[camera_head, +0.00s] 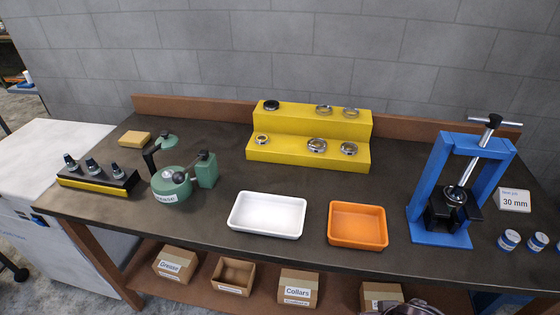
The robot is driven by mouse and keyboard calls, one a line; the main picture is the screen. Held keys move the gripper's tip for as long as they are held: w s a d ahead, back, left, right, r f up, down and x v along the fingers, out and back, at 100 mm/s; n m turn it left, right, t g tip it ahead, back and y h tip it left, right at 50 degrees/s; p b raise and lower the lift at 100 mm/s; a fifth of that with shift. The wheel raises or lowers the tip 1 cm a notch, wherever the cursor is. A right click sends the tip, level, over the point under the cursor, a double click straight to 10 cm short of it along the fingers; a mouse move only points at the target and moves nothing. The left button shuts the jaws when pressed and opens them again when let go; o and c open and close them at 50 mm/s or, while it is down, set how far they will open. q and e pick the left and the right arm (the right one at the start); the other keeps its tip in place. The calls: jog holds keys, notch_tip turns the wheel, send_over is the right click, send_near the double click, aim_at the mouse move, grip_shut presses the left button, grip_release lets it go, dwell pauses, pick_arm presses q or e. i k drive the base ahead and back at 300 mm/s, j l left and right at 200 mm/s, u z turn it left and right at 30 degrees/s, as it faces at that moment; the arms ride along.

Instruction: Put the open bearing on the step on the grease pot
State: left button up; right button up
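A yellow two-level step (285,152) stands at the back middle of the bench and carries several ring-shaped bearings. On its upper level are a dark-faced bearing (271,105) at the left and two metallic ones (324,110) to the right. On its lower level are a small ring (261,140) at the left and two larger metallic bearings (317,145) to the right. Which one is the open bearing is too small to tell. The green grease pot (168,185), labelled "Grease", stands left of the step, with no bearing clearly visible on it.
A white tray (267,231) and an orange tray (357,243) lie empty at the front. A blue press (425,190) stands at right beside a "30 mm" sign (514,201). A tool rack (97,182) and a yellow block (134,138) are at left. Labelled boxes sit below.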

aim_at(168, 173)
jog(key=j+z, duration=0.15)
jog(key=j, duration=1.4)
jog(key=j+z, duration=0.2)
jog(key=j, duration=1.35)
